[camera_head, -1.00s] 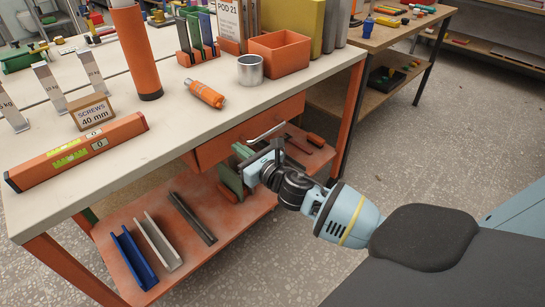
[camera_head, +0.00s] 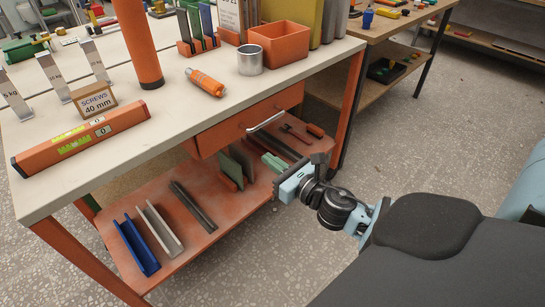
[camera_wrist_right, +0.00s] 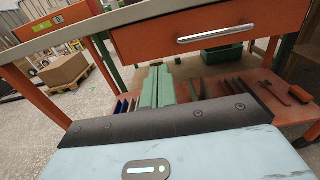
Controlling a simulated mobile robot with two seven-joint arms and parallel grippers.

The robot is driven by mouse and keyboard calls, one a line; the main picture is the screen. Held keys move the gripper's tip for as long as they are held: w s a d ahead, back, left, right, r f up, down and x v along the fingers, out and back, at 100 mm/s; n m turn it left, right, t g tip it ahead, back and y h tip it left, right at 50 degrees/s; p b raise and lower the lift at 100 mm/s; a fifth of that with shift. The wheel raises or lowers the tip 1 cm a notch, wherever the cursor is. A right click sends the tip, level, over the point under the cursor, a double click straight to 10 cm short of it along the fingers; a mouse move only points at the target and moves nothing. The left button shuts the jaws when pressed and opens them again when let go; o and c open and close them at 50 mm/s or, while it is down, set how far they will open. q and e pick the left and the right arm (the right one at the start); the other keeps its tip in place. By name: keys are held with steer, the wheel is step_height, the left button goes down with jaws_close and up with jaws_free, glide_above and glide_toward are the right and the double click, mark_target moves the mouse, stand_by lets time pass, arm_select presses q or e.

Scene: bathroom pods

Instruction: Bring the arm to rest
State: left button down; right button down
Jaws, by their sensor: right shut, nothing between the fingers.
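My right gripper (camera_head: 296,175) is light blue with a dark front edge. In the head view it is in front of the bench, near the front edge of the orange lower shelf (camera_head: 165,205). It is shut and empty. In the wrist view the dark front of the gripper (camera_wrist_right: 170,121) crosses the picture, with the shelf beyond it. My right arm reaches back from it to the right. My left gripper is not in view.
The drawer (camera_head: 243,124) with a metal handle is above the shelf. Green pieces (camera_head: 238,165) and blue, white and dark channels lie on the shelf. The worktop (camera_head: 175,112) holds a level, an orange bottle, a can and a bin. Open speckled floor (camera_head: 420,150) is at right.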

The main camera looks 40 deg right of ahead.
stand_by(0.3)
